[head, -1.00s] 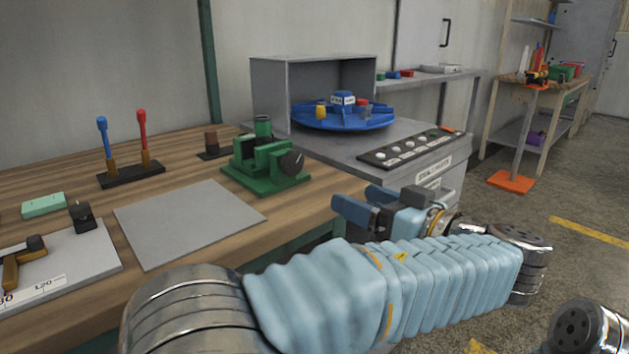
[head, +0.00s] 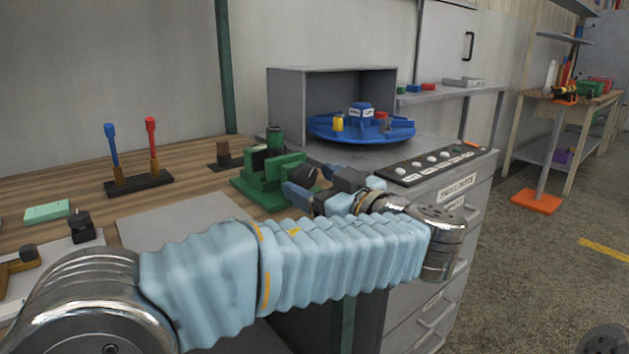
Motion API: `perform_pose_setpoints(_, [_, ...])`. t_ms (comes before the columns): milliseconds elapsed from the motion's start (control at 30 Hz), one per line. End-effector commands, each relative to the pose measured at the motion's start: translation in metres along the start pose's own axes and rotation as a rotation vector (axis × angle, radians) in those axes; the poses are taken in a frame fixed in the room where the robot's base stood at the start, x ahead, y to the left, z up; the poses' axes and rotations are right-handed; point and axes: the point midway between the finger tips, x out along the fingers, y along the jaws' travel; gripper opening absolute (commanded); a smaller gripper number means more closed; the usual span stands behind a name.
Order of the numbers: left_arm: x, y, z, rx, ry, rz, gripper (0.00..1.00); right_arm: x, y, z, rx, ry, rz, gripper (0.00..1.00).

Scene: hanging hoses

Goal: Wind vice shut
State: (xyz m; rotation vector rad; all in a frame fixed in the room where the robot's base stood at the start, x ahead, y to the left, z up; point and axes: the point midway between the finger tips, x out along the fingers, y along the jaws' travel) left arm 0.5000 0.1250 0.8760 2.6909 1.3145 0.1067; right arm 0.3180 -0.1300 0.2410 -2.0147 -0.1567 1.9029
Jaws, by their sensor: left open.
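The green vice (head: 262,182) sits on the wooden bench, left of my left gripper. Its dark round handwheel (head: 304,174) faces right, towards the gripper. My left gripper (head: 309,186) is open, with blue fingers pointing left at the handwheel. In this view the fingers overlap the vice's right end, and I cannot tell whether they touch the wheel. My left arm, in a pale blue sleeve, hides the lower part of the bench. My right gripper is not in view.
A grey cabinet (head: 452,232) with a button panel (head: 420,168) and a blue turntable (head: 362,130) stands right of the vice. Two upright levers (head: 138,183), a grey plate (head: 150,215) and a brown knob (head: 223,154) are on the bench.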

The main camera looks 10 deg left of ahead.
Motion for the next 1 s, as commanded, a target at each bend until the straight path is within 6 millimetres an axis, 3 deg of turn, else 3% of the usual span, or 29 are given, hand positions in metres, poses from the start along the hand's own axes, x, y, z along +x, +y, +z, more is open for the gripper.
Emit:
perform_pose_setpoints(333, [0.0056, 0.0001, 0.0004, 0.001, 0.000, 0.001, 0.73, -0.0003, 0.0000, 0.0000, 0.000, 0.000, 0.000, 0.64])
perform_pose_setpoints(700, [0.0053, 0.0001, 0.0004, 0.001, 0.000, 0.000, 0.18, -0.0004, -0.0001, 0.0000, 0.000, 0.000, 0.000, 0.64])
perform_pose_setpoints(1000, [0.0052, -0.0002, 0.0008, 0.036, -0.001, 0.000, 0.17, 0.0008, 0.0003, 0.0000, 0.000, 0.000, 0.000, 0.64])
